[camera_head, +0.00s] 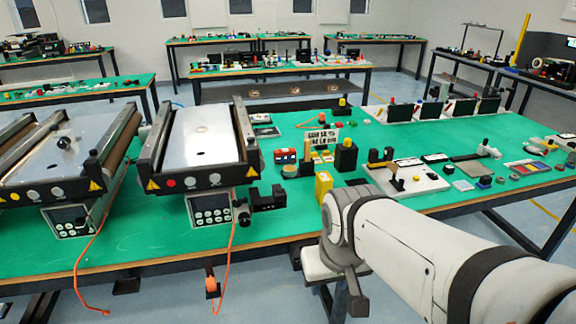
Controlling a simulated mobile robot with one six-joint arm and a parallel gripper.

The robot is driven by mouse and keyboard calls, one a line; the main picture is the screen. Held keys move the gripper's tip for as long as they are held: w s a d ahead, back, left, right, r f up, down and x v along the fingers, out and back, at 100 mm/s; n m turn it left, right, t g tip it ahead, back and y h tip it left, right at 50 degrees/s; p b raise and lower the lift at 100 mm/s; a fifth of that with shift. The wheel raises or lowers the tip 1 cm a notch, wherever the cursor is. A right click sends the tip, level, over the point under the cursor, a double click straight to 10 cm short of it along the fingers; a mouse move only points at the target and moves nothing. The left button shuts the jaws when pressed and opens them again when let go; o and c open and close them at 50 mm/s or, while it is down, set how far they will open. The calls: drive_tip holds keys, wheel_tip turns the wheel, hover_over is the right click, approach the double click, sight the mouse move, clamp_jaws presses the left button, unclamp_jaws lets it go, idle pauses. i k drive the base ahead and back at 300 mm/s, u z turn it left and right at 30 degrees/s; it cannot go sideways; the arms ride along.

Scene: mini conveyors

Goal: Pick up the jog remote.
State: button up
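I cannot single out the jog remote for certain at this size. Two small grey boxes with buttons, a left keypad box (68,221) and a right keypad box (209,208), sit at the front ends of the two mini conveyors. An orange cable runs down over the table edge near each. A small black device (267,198) lies on the green table just right of the right keypad box. My arm reaches in from the lower right, its wrist in front of the table's front edge. My gripper's fingers cannot be made out, so its opening is unclear.
The right conveyor (197,136) and left conveyor (52,158) fill the table's left side. A yellow block (323,186), black blocks and a white board (412,182) crowd the middle. Bare green tabletop (150,235) shows along the front left. More tables stand behind.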

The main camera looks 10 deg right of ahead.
sight(322, 187)
drive_tip(key=z, duration=0.05)
drive_tip(key=i, duration=1)
drive_tip(key=u, duration=0.05)
